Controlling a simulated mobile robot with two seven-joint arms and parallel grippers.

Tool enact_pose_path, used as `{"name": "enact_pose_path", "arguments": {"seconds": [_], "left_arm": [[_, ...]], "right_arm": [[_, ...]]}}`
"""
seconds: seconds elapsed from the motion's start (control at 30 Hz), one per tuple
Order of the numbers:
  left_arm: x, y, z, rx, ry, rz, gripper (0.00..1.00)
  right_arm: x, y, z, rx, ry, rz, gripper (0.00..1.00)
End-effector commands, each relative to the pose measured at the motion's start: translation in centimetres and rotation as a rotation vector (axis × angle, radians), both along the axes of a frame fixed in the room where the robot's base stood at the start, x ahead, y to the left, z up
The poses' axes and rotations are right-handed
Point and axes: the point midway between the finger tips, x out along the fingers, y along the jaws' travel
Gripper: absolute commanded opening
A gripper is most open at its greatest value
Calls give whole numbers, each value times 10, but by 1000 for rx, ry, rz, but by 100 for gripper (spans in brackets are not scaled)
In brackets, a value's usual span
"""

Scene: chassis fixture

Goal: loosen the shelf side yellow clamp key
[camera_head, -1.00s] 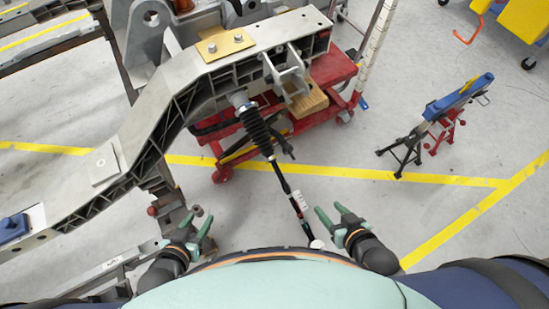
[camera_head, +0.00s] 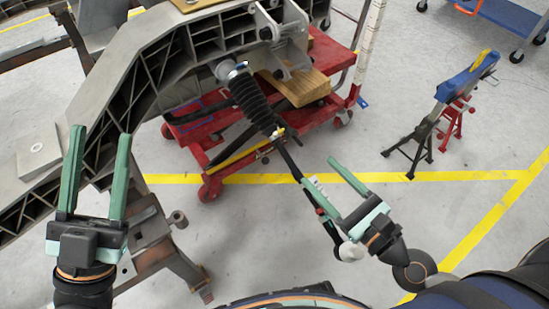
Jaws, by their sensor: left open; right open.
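A black bellows (camera_head: 252,98) with a thin dark rod (camera_head: 290,160) hangs from the grey chassis frame (camera_head: 130,65). A small yellow piece (camera_head: 279,132) sits at the lower end of the bellows; I cannot tell whether it is the clamp key. The rod slants down to a white rounded end (camera_head: 351,251). My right gripper (camera_head: 319,169) is open, its fingers pointing up and left, close beside or over the lower rod; contact is unclear. My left gripper (camera_head: 100,135) is open and empty, fingers upward, in front of the frame's lower left part.
A red cart (camera_head: 215,125) with a wooden block (camera_head: 297,88) stands under the frame. A blue beam (camera_head: 466,75) on black and red stands is at the right. A blue cart (camera_head: 505,18) is at the top right. Grey floor with yellow lines (camera_head: 400,177) is open between them.

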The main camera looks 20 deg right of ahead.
Motion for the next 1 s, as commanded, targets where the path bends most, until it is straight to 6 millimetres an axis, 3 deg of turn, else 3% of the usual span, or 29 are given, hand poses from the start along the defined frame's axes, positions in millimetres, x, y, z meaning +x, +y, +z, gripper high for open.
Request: {"name": "enact_pose_path", "arguments": {"seconds": [0.03,0.2,0.53,0.7,1.0], "left_arm": [[-7,-1,-3,0,-44,-10,50],[-20,-3,8,-1,-113,-25,50],[-19,-1,29,13,-118,-6,50],[8,3,-4,10,56,28,50],[39,9,-63,9,336,78,50]], "right_arm": [[0,-1,-9,78,21,-5,65],[1,-4,-8,219,65,-19,65],[28,5,-2,232,65,-21,65],[37,8,-5,229,67,-22,65],[58,16,-4,227,66,-21,65]]}}
